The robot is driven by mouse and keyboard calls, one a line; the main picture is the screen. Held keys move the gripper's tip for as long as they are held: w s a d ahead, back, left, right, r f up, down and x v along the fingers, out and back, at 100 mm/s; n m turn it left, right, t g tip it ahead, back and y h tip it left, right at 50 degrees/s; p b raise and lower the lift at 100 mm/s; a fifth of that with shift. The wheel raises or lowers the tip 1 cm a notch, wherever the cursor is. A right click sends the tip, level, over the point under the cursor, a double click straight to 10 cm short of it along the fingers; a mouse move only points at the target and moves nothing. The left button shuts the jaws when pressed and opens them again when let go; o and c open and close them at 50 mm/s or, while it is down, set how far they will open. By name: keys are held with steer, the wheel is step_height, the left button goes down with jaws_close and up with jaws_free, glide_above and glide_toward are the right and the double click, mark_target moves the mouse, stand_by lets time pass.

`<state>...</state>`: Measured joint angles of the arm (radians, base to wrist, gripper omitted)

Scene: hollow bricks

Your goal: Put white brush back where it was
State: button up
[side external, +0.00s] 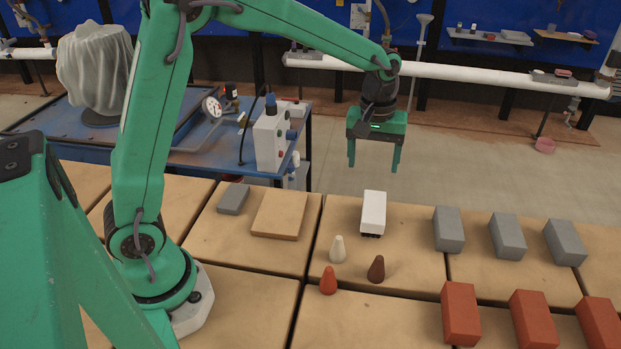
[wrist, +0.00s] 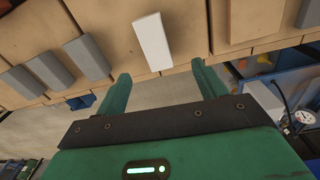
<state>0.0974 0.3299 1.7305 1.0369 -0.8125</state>
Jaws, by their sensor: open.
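The white brush (side external: 373,210) is a white block with a dark strip at its lower end. It lies on the tan table top (side external: 408,270), behind the small cones. My gripper (side external: 374,168) is open and empty, pointing down above and behind the brush, apart from it. In the wrist view, the brush (wrist: 152,42) shows beyond the fingertips of my gripper (wrist: 160,70), roughly in line with the gap between them. No empty marked spot for the brush can be made out.
White (side external: 338,250), red (side external: 328,281) and brown (side external: 376,270) cones stand in front of the brush. Grey bricks (side external: 448,230) and red bricks (side external: 460,314) stand to the right. A flat tan board (side external: 280,215) and a grey block (side external: 233,199) lie to the left.

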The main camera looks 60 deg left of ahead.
steer(key=s+a+r+m+t, duration=0.2)
steer(key=s+a+r+m, duration=0.15)
steer(key=s+r, duration=0.55)
steer(key=s+a+m+t, duration=0.1)
steer(key=s+m+t, duration=0.2)
steer(key=s, duration=1.1)
steer(key=shift+s+f+m, duration=0.2)
steer(key=shift+f+m, duration=0.2)
steer(key=shift+m, duration=0.45)
